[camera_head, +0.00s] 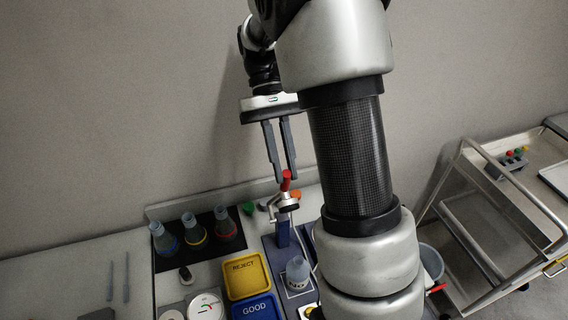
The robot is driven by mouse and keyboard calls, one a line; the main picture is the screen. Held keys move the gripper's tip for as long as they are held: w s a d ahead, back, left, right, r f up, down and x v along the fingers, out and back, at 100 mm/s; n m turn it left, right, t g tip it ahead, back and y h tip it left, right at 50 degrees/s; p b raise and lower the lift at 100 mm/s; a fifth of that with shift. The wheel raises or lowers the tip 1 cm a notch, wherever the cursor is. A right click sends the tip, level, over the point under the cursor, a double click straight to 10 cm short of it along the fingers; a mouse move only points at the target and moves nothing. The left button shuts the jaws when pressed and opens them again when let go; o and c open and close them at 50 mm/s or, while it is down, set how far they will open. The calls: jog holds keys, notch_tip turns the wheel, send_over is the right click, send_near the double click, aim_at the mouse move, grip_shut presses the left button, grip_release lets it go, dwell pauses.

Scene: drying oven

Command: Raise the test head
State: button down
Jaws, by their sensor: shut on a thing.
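The test head (287,200) is a small light-coloured fitting on top of a blue post (283,232), in the middle of the bench. A red handle (286,180) sticks up from it. My gripper (282,180) points down from above, and its two dark fingers are shut on the red handle. A capped bottle (298,273) stands upright on the stand's base, below and slightly right of the head. My own arm hides the stand's right side.
Yellow REJECT (246,261) and blue GOOD (259,303) trays sit left of the stand. Flasks stand on a dark mat (165,257) further left, near a round dial (206,309). A metal cart (497,226) stands at right. The wall is close behind.

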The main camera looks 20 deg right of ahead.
jog(key=c, duration=1.7)
grip_release()
notch_tip(320, 180, up, 10)
jog(key=s+t, duration=0.3)
jog(key=t, duration=0.1)
jog(key=s+t, duration=0.3)
jog(key=t, duration=0.2)
jog(key=s+a+t, duration=0.1)
jog(key=s+t, duration=0.2)
jog(key=t, duration=0.1)
jog(key=shift+f+t, duration=0.25)
jog(key=shift+t, duration=0.05)
